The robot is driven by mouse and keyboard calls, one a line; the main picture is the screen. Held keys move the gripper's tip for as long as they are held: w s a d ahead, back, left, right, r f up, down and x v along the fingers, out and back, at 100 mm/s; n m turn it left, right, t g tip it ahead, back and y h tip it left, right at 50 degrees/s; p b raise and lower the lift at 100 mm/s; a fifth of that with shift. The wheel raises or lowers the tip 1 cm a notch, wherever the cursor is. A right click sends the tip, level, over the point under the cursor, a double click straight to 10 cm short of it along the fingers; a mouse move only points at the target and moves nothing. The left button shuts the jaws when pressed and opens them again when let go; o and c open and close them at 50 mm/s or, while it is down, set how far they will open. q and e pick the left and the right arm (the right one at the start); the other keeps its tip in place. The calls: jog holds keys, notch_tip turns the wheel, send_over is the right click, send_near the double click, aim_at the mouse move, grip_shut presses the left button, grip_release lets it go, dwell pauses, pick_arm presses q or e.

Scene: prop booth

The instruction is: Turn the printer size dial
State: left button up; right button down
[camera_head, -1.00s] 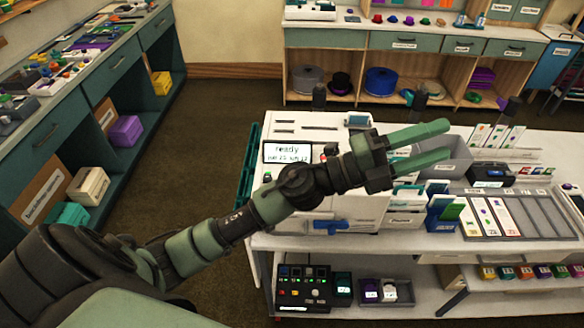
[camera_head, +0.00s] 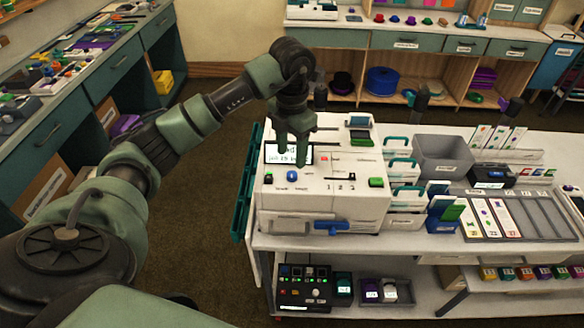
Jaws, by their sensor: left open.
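The printer (camera_head: 325,212) is a white box at the left end of the white table. Its sloped top carries a small screen (camera_head: 273,152), a blue knob (camera_head: 292,176), a dark knob (camera_head: 268,178), a red button, a slider marked 1 2 3 and a green button (camera_head: 376,182). The labels under the knobs are too small to read, so I cannot tell which is the size dial. My left gripper (camera_head: 291,157) points down over the printer, open and empty, its fingers covering part of the screen. The blue knob shows just below the fingertips; contact is not visible. My right gripper is not in view.
A teal rack (camera_head: 246,180) stands along the printer's left side. White holders (camera_head: 407,196), a grey bin (camera_head: 440,155) and a card tray (camera_head: 545,215) fill the table to the right. Dark upright posts stand along the back. The floor to the left is clear.

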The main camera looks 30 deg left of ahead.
aim_at(292, 174)
pick_arm(q)
notch_tip(292, 174, down, 5)
jog(key=shift+f+p, duration=0.1)
jog(key=shift+p, duration=0.9)
jog(key=shift+f, duration=0.6)
jog(key=shift+c, duration=0.3)
grip_shut()
